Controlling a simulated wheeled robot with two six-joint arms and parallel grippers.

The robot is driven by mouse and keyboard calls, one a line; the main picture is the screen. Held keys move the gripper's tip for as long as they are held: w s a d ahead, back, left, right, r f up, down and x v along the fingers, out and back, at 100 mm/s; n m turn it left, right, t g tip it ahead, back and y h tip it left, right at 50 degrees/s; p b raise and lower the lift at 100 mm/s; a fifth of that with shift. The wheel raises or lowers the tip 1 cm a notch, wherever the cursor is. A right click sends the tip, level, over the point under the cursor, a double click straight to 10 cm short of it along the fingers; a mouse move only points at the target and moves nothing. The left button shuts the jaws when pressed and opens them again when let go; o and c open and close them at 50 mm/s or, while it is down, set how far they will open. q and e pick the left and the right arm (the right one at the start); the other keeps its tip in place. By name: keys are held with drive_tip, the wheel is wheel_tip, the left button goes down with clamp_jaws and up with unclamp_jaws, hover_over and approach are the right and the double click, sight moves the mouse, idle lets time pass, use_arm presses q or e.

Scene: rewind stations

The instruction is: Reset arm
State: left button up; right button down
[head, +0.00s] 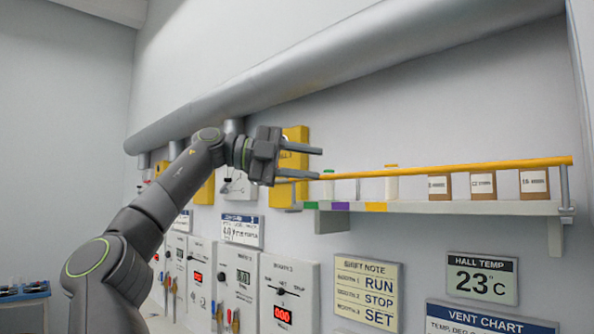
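My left arm rises from the lower left of the head view, and its gripper (300,163) points to the right. The two fingers are apart, with nothing between them that I can make out. The gripper is in front of a yellow wall box (295,135) and near the left end of the shelf's yellow rail. I cannot tell whether it touches either. My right gripper is not in view.
A wall shelf (470,207) with a yellow rail (450,168) carries brown boxes (483,185) and pale bottles (391,180). A large pipe (330,75) runs above. Several control panels (290,292) line the wall below. A yellow shift note (367,292) and temperature display (482,277) hang at right.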

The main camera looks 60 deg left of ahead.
use_arm(q)
drive_tip(key=shift+v, duration=0.9)
